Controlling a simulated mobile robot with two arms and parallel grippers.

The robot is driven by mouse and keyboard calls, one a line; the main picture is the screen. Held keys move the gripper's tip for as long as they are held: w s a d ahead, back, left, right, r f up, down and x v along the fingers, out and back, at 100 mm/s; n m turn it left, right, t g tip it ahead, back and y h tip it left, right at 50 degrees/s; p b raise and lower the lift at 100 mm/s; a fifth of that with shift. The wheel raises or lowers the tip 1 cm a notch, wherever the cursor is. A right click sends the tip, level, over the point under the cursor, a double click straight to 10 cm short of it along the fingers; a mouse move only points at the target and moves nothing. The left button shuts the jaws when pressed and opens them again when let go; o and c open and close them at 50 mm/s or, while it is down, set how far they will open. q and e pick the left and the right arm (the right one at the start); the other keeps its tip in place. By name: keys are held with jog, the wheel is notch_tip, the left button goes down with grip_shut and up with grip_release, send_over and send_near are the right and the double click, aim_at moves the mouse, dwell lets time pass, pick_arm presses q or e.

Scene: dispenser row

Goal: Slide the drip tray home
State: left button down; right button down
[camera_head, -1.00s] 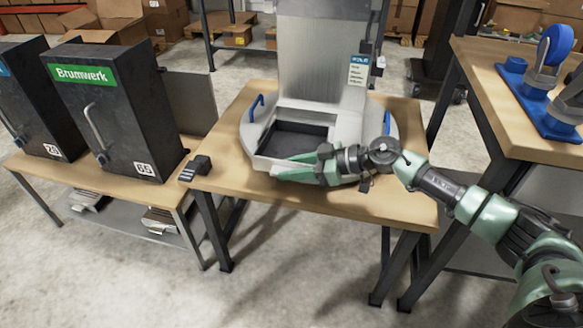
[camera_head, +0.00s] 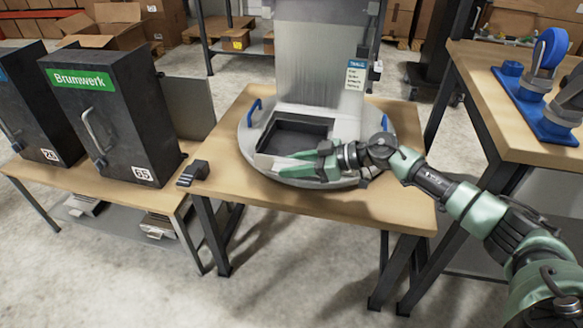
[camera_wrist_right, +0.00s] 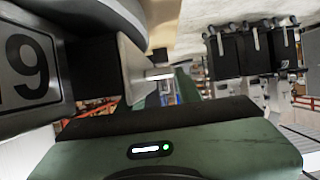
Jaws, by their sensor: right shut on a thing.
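The drip tray (camera_head: 298,134), a dark shallow rectangle with a pale front edge, sits at the foot of the upright metal dispenser (camera_head: 322,60). It lies over a round grey base with blue handles, on a wooden table (camera_head: 345,205). My right gripper (camera_head: 296,162) reaches in from the right and is shut on the tray's front part; the fingers cover the exact grip. In the right wrist view, a pale block (camera_wrist_right: 133,68) lies just beyond my green gripper body, and a plate marked "19" is at the left. My left gripper is not in view.
A small dark block (camera_head: 194,173) lies at the table's left edge. A black Brumwerk cabinet (camera_head: 120,120) stands on the left bench. A blue rack (camera_head: 535,110) stands on the right table. The table's front strip is clear.

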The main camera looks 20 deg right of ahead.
jog(key=shift+w+d+r, duration=0.1)
jog(key=shift+w+d, duration=0.25)
jog(key=shift+w, duration=0.2)
jog(key=shift+w+d, duration=0.45)
jog(key=shift+w, duration=0.15)
jog(key=c, duration=0.9)
grip_release()
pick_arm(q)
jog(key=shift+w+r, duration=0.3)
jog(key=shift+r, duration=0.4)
